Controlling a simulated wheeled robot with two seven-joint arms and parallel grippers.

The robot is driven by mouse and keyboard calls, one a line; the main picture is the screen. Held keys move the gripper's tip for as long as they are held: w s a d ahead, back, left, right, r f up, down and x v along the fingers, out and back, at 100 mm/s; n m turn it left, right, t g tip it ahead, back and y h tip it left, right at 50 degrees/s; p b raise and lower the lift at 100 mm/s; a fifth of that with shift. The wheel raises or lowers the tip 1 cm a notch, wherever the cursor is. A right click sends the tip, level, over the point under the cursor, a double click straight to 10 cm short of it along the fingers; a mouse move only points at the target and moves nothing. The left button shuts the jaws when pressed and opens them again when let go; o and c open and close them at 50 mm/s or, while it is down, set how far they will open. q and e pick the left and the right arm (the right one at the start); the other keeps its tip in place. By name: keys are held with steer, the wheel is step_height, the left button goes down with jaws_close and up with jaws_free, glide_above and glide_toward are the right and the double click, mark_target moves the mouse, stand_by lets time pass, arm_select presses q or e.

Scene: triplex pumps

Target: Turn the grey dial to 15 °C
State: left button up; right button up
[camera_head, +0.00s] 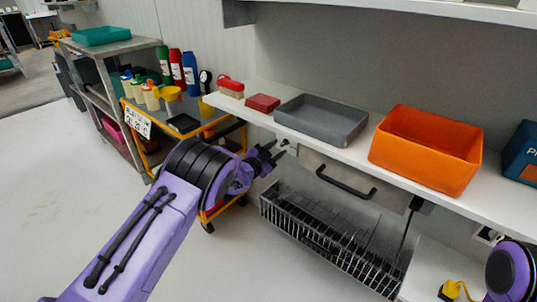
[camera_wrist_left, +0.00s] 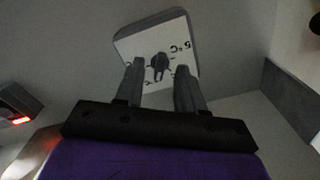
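The grey dial (camera_wrist_left: 159,62) shows in the left wrist view as a small dark knob on a pale square plate (camera_wrist_left: 140,43) with a grey rim. A "5°C" mark is legible at the plate's upper right; the dial's exact setting is too dim to read. My left gripper (camera_wrist_left: 160,69) is open, its two fingers on either side of the dial in the picture. I cannot tell whether they touch it. In the head view my left gripper (camera_head: 270,153) is at the wall below the white shelf, and the dial cannot be made out clearly. My right gripper is out of view.
The white shelf (camera_head: 345,158) above holds a grey tray (camera_head: 322,121) and an orange bin (camera_head: 427,149). A panel with a black handle (camera_head: 345,183) and a metal rack (camera_head: 322,233) lie to the right. An orange-framed cart (camera_head: 185,143) with bottles stands left. The front floor is clear.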

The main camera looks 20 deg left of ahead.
arm_select(q)
steer(key=p+v, duration=0.1)
steer(key=v, duration=0.7)
steer(key=shift+s+p, duration=0.3)
steer(key=shift+a, duration=0.1)
steer(key=s+a+f+n+g+y, duration=0.2)
steer(key=s+a+f+n+y, duration=0.15)
steer(key=s+f+n, duration=0.35)
steer(key=s+a+f+n+g+y, duration=0.3)
steer(key=s+f+n+y, duration=0.1)
steer(key=s+f, duration=0.45)
steer(key=s+d+f+n+g+y, duration=0.1)
steer(key=s+f+n+g, duration=0.25)
steer(key=s, duration=1.15)
steer(key=s+d+f+n+g+y, duration=0.15)
steer(key=s+f+g, duration=0.35)
steer(key=s, duration=1)
step_height(320, 180, up, 25)
steer(key=p, duration=2.6)
steer(key=shift+r+n, duration=0.25)
steer(key=shift+n, duration=0.15)
